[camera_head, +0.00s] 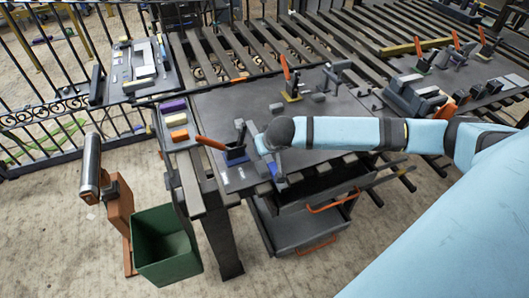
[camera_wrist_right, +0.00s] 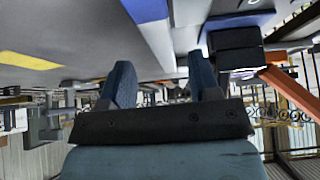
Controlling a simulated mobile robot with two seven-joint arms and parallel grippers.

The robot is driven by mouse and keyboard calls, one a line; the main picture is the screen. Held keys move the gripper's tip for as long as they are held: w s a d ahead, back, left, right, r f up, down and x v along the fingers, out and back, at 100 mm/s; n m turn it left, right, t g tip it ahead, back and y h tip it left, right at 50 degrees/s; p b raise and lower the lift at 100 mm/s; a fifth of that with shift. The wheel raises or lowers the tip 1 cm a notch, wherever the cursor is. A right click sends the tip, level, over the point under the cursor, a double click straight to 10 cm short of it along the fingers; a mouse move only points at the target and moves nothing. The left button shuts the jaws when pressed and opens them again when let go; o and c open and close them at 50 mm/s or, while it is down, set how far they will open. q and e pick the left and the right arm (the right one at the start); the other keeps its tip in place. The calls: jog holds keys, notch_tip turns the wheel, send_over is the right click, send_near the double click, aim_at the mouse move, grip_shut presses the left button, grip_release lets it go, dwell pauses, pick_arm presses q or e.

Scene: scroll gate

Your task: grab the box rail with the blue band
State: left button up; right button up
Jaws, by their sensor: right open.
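My right gripper (camera_head: 274,172) is at the near edge of the dark worktable, at the end of the pale blue arm. In the right wrist view, its two dark blue fingers (camera_wrist_right: 162,82) stand apart with a gap between them. A blue patch (camera_wrist_right: 145,9), which looks like the band on a grey rail, lies ahead of the fingers at the top edge. Part of it is cut off, and I cannot tell whether it touches a finger. A little blue (camera_head: 272,168) also shows beside the gripper in the head view. My left gripper is not in view.
A blue-based clamp (camera_head: 236,156) with an orange handle stands just left of my right gripper. The worktable (camera_head: 225,105) holds other clamps. Open drawers (camera_head: 300,228) with orange handles are below. A green bin (camera_head: 165,245) stands on the floor at left.

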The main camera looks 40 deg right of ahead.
jog(key=x, duration=0.4)
jog(key=shift+s+a, duration=0.1)
jog(key=c, duration=1)
grip_shut()
jog(key=shift+r, duration=0.1)
